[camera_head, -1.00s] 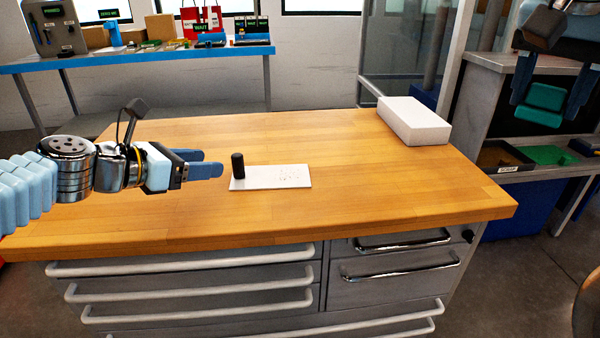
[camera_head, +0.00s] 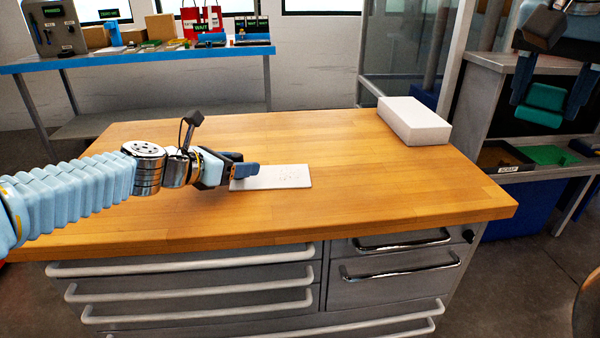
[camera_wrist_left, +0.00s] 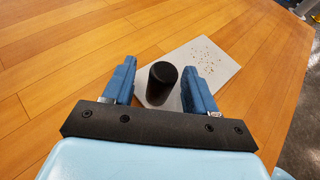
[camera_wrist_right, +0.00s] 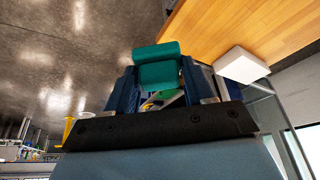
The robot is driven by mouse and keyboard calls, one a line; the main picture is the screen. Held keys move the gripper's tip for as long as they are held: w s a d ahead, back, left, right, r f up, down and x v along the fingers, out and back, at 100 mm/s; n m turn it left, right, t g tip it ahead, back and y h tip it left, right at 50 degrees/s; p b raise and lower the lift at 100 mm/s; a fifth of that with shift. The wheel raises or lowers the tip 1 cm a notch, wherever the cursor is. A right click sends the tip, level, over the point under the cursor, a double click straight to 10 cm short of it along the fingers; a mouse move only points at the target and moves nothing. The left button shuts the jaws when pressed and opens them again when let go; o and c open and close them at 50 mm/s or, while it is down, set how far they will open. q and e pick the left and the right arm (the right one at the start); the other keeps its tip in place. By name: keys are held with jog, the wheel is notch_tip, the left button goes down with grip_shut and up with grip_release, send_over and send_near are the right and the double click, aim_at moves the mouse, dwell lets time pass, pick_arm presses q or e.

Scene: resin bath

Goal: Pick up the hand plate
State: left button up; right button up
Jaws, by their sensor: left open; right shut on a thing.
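The hand plate (camera_head: 285,177) is a flat whitish plate with small specks at one end, lying on the wooden bench. Its black upright cylindrical handle (camera_wrist_left: 162,83) stands between the two blue fingers of my left gripper (camera_wrist_left: 160,85) in the left wrist view. The fingers are open, with a gap visible beside the handle. In the head view my left gripper (camera_head: 250,171) covers the handle. The speckled end of the plate (camera_wrist_left: 205,60) shows beyond the fingers. My right gripper (camera_head: 545,97) is shut on a green block (camera_wrist_right: 158,66), held up at the far right, away from the bench.
A white block (camera_head: 413,120) sits at the bench's back right corner. The wooden bench top (camera_head: 380,195) is otherwise clear. A bin labelled SCRAP (camera_head: 520,168) stands to the right. A blue table (camera_head: 150,58) with several items is behind.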

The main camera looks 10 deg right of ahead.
pick_arm(q)
grip_shut()
dwell(0.3)
jog(key=shift+r, duration=0.15)
notch_tip(320, 180, up, 8)
jog(key=shift+d+r, duration=0.1)
jog(key=shift+f, duration=4.05)
